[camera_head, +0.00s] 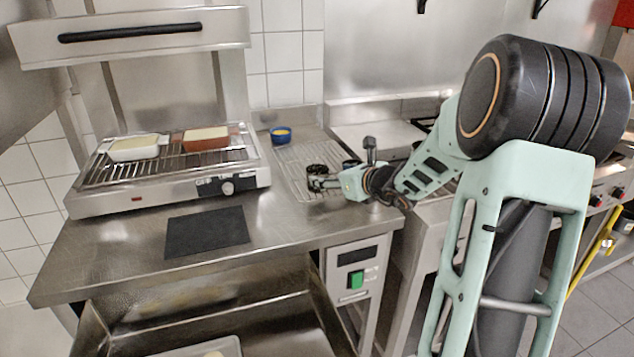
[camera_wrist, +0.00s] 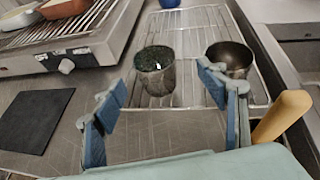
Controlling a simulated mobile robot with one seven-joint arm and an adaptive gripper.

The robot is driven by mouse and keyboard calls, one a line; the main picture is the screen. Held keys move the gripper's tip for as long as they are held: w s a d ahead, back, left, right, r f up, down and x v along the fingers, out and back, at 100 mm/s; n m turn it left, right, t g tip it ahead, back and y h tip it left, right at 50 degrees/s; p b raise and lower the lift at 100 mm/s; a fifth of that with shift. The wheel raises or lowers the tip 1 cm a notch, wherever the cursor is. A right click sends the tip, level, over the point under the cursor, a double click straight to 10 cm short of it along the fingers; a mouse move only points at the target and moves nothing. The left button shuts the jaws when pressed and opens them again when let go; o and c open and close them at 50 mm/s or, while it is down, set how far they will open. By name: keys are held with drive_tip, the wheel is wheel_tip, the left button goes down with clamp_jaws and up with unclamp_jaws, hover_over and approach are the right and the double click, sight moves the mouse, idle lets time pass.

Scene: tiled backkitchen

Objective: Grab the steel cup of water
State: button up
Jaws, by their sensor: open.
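Two metal-looking vessels stand on a wire rack. In the wrist view, a steel cup (camera_wrist: 155,78) with a dark green speckled top surface stands ahead, between the lines of my fingers. A second, plain steel cup (camera_wrist: 232,62) is right of it, beyond my right finger; its inside looks brownish and I cannot tell whether it holds water. In the head view, the first cup (camera_head: 318,171) shows dark beside my gripper (camera_head: 322,184), and the second (camera_head: 350,164) is partly hidden behind my wrist. My gripper (camera_wrist: 160,88) is open and empty, with its blue pads apart.
The wire rack (camera_wrist: 190,20) lies on the steel counter. A grill (camera_head: 170,165) with two dishes stands left, and a black mat (camera_head: 206,231) lies in front. A yellow handle (camera_wrist: 282,115) sits close right of my gripper.

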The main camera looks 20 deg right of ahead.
sight(313, 170)
drive_tip(key=shift+x, duration=1)
drive_tip(key=shift+a+x, duration=0.2)
drive_tip(key=shift+x, duration=1.2)
drive_tip(key=shift+a+x, duration=0.2)
drive_tip(key=shift+x, duration=1.15)
drive_tip(key=shift+r, duration=0.15)
drive_tip(key=c, duration=1.2)
drive_tip(key=shift+c, duration=0.3)
drive_tip(key=shift+r, duration=0.15)
